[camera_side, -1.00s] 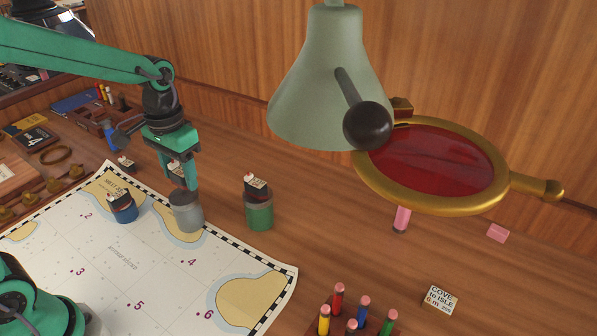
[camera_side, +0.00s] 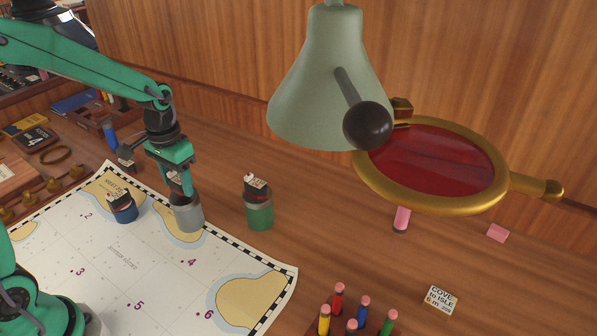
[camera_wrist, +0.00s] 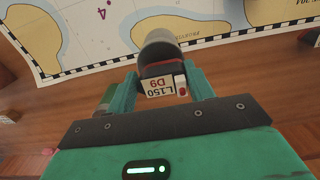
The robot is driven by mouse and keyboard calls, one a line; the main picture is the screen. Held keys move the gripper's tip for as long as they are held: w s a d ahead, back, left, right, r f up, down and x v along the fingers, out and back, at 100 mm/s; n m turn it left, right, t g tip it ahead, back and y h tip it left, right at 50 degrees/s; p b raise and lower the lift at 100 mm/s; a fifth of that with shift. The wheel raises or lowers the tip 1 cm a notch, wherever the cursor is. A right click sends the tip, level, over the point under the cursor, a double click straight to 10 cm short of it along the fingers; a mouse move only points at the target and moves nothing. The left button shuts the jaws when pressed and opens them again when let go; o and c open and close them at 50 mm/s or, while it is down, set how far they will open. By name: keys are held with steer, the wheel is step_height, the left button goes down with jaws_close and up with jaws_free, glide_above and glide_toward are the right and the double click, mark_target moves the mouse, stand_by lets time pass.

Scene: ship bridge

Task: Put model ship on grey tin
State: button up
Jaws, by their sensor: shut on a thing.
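My gripper (camera_side: 180,190) is shut on a small model ship (camera_side: 174,180) with a dark hull and white top. In the wrist view the ship (camera_wrist: 158,87) sits between my two fingers, its white face lettered "L150 D9". The grey tin (camera_side: 188,216) stands on the chart, directly below my fingers, and also shows behind the ship in the wrist view (camera_wrist: 157,40). The ship is at the tin's top; I cannot tell whether its hull touches it.
A green tin (camera_side: 259,216) with another ship on it stands to the right. A blue tin (camera_side: 124,214) carrying a ship is on the chart (camera_side: 120,270) to the left. Another small ship (camera_side: 128,166) is behind. A lamp (camera_side: 331,85) and magnifier (camera_side: 434,164) overhang the right.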

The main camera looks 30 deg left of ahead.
mark_target(177, 181)
steer(key=shift+f, duration=0.7)
steer(key=shift+f, duration=0.15)
steer(key=o, duration=0.9)
steer(key=shift+o, duration=0.2)
step_height(177, 181, up, 12)
steer(key=shift+r, duration=0.2)
